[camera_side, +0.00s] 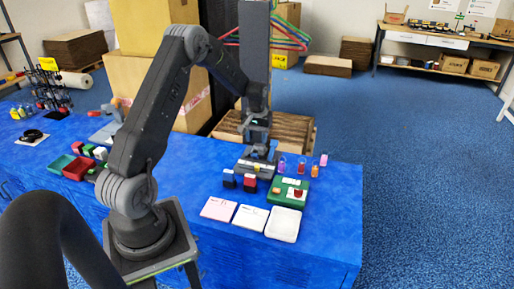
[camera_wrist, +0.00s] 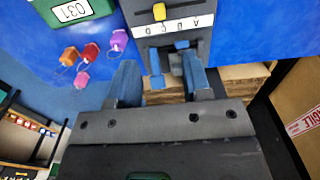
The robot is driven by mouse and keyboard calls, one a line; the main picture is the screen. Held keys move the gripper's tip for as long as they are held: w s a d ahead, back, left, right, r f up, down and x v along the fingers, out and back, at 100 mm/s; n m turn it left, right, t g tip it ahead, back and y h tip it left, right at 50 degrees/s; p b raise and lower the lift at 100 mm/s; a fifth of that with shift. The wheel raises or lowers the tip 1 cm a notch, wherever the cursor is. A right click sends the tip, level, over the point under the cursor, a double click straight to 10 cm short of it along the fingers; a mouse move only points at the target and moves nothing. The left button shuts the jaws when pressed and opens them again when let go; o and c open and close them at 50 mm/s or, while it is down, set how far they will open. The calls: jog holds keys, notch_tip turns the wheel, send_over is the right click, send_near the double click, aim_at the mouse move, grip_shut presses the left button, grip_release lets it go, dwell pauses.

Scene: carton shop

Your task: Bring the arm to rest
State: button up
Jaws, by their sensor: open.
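My gripper (camera_side: 258,150) is above the blue-topped bench, just over a grey holder (camera_side: 254,169). In the wrist view my gripper (camera_wrist: 160,82) is open, its two blue-grey fingers wide apart. The grey holder (camera_wrist: 200,28) shows past the fingertips, with a white lettered strip, a yellow piece (camera_wrist: 159,11) and blue pieces (camera_wrist: 157,80). A blue piece and part of the holder appear between the fingers; I cannot tell whether a finger touches anything. My arm is raised and bent above the bench.
A pink card (camera_side: 220,209), a white card (camera_side: 248,217) and a white tray (camera_side: 283,225) lie in front. Cartons (camera_side: 150,85) and a pallet (camera_side: 285,132) stand behind.

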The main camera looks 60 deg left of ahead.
jog(key=shift+r, duration=0.45)
jog(key=s+d+r+m+t, duration=0.1)
jog(key=s+d+r+m, duration=0.1)
jog(key=d+r, duration=0.6)
jog(key=s+d+r+m+t, duration=0.1)
jog(key=s+d+r+m, duration=0.1)
jog(key=d+r, duration=0.65)
jog(key=s+d+r+m+t, duration=0.1)
jog(key=s+d+r+m, duration=0.1)
jog(key=s+d, duration=0.5)
jog(key=s+d+r+m+t, duration=0.2)
jog(key=s+d+r+m, duration=0.1)
jog(key=s+d, duration=0.4)
jog(key=s, duration=0.3)
jog(key=shift+s+d+r+t, duration=0.15)
jog(key=shift+d+r+t, duration=0.05)
jog(key=shift+r+t, duration=0.1)
